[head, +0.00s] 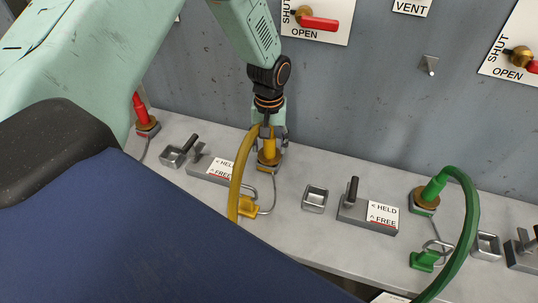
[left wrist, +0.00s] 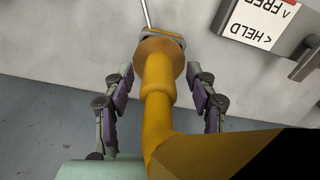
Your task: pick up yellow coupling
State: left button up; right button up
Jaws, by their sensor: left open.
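The yellow coupling (head: 268,152) stands upright on a brownish base on the grey shelf, left of centre in the head view. A yellow hose bends from it down toward the front. My left gripper (head: 268,137) is above and around the coupling, pointing down. In the left wrist view the coupling (left wrist: 158,78) runs between the two fingers of the open left gripper (left wrist: 160,92), with a gap visible on each side. In the head view the gripper partly hides the coupling's top. My right gripper is out of view.
A yellow plug-like piece (head: 248,207) with a wire loop lies in front. A HELD/FREE lever block (head: 215,167) stands left and an empty square socket (head: 314,199) right. A green coupling (head: 434,187) is further right, a red one (head: 142,112) left. A grey wall rises behind.

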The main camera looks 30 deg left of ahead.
pick_arm(q)
jog(key=shift+w+f, duration=0.15)
grip_shut()
dwell(0.5)
